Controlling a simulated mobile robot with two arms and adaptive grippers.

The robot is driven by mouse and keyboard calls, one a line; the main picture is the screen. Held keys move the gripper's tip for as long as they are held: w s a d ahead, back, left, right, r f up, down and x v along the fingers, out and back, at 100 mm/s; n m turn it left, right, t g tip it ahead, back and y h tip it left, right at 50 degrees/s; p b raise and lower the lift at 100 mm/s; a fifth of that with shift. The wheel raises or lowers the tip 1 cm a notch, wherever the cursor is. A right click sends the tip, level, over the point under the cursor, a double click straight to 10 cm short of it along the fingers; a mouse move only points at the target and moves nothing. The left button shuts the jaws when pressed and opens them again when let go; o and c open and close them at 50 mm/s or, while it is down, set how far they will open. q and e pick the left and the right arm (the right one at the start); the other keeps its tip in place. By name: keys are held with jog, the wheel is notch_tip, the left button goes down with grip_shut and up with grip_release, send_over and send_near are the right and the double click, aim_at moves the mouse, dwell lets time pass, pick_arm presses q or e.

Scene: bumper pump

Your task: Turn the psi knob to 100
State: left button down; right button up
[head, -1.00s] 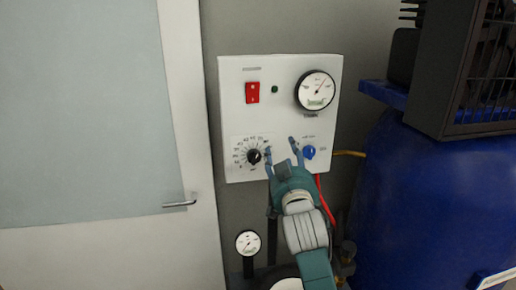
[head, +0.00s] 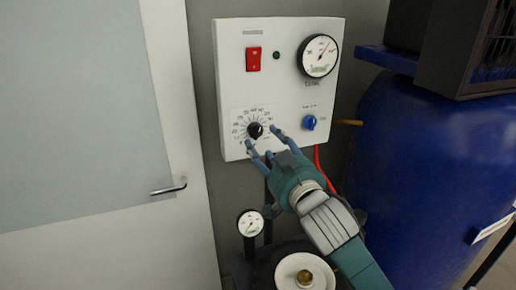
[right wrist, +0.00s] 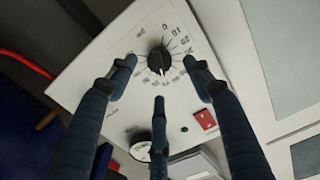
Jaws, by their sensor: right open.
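The psi knob (head: 255,130) is a black knob with a pale pointer mark, at the lower left of the white control panel (head: 290,95), inside a printed number dial. My right gripper (head: 264,140) is open just in front of the panel, its blue-grey fingers spread below and to the right of the knob. In the right wrist view the knob (right wrist: 158,60) shows beyond the spread fingers (right wrist: 160,80), between the two outer ones, and nothing is held. I cannot tell whether any finger touches the panel. My left gripper is out of view.
The panel also has a red switch (head: 253,60), a round gauge (head: 318,56) and a blue knob (head: 309,122). A door with a handle (head: 169,187) is at left. A large blue tank (head: 420,170) stands at right. A small gauge (head: 250,223) is below the panel.

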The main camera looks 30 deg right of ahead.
aim_at(258, 134)
jog(key=shift+w+d+f+b, duration=0.15)
jog(key=shift+w+b, duration=0.25)
jog(key=shift+b, duration=0.75)
jog(key=shift+w+d+r+p, duration=0.25)
jog(key=shift+w+r+p, duration=0.1)
jog(key=shift+w+p, duration=0.45)
jog(key=x, duration=0.3)
jog(key=shift+p, duration=0.35)
jog(key=shift+w+f, duration=0.1)
jog(key=shift+w, duration=0.2)
jog(key=c, duration=1)
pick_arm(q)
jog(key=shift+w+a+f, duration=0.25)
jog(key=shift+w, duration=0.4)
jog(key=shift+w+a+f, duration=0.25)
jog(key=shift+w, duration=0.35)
pick_arm(e)
jog(key=shift+c, duration=0.7)
